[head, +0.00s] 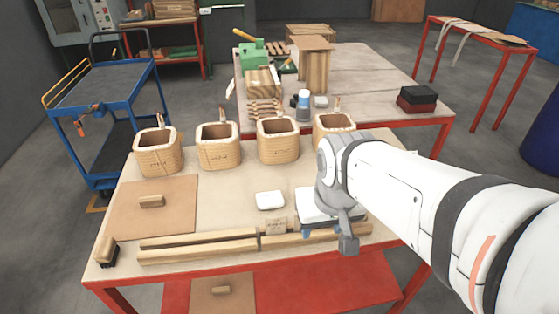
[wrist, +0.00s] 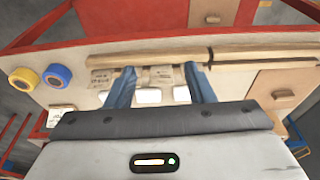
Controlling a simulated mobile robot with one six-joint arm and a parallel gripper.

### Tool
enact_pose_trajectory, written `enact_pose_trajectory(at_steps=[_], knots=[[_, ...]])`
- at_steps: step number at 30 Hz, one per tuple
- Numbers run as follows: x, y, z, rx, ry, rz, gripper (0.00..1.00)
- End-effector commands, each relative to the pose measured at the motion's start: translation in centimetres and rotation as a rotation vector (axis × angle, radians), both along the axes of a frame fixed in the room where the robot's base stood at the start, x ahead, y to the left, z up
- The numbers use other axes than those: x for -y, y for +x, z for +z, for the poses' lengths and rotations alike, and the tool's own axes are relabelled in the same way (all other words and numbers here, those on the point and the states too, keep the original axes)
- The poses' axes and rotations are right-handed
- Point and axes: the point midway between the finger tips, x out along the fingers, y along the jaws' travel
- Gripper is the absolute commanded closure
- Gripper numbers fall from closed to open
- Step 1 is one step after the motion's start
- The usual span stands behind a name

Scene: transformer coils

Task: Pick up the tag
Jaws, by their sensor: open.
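A small tan tag with dark printing (head: 276,226) lies by the wooden rail on the near table. In the wrist view a printed tag (wrist: 162,76) shows between my fingertips, beyond them, and a second printed tag (wrist: 103,79) lies to the left of the left finger. My gripper (head: 328,236) is over the right part of the table near the rail. In the wrist view my gripper (wrist: 162,73) has its two blue fingers spread, with nothing held between them. The arm and gripper hide part of the table in the head view.
Wooden rails (head: 200,247) run along the front edge. A white block (head: 270,200) lies behind them, and several wooden coils (head: 218,146) stand farther back. A brush (head: 106,251) and brown board (head: 152,210) are at left. Yellow and blue tape rolls (wrist: 57,75) show in the wrist view.

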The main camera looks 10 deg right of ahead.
Motion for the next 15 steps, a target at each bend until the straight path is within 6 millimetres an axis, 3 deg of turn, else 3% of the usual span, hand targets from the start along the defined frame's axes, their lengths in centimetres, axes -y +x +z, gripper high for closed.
enact_pose_trajectory(at_steps=[7,15], knots=[[0.5,5.0,-1.2,-0.088,0.001,-0.008,0.45],[0.4,10.8,-4.9,-0.184,0.003,-0.008,0.45]])
